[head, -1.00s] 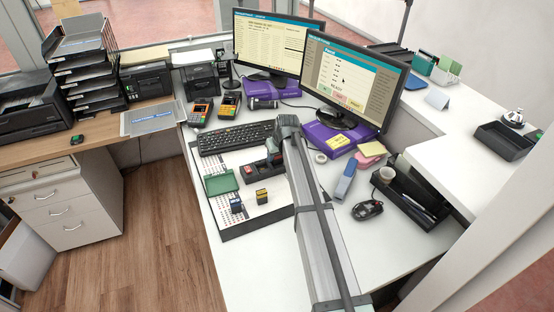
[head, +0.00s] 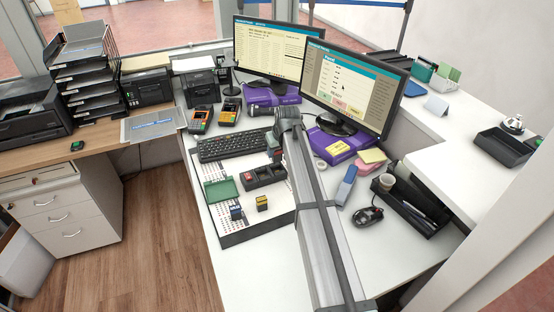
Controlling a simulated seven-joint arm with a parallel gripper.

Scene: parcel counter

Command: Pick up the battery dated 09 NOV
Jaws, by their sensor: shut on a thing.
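My gripper (head: 276,142) hangs over the black holder at the middle of the desk, partly hidden behind my arm. It is shut on a small dark block with red on it (head: 274,156), likely a battery, held just above the holder's right part. Whether its lower end is fully clear of the holder is hard to tell. The black holder (head: 264,184) lies on a white printed sheet. Another small block with a red top (head: 249,177) stands in its left part. No date is readable on either block.
A green pad (head: 220,189), a blue stamp-like block (head: 236,213) and a yellow one (head: 262,203) are left of my arm. A keyboard (head: 235,145) lies behind the holder. Monitors (head: 350,85) stand behind. A blue stapler-like object (head: 347,184) and a mouse-like device (head: 367,215) are to the right.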

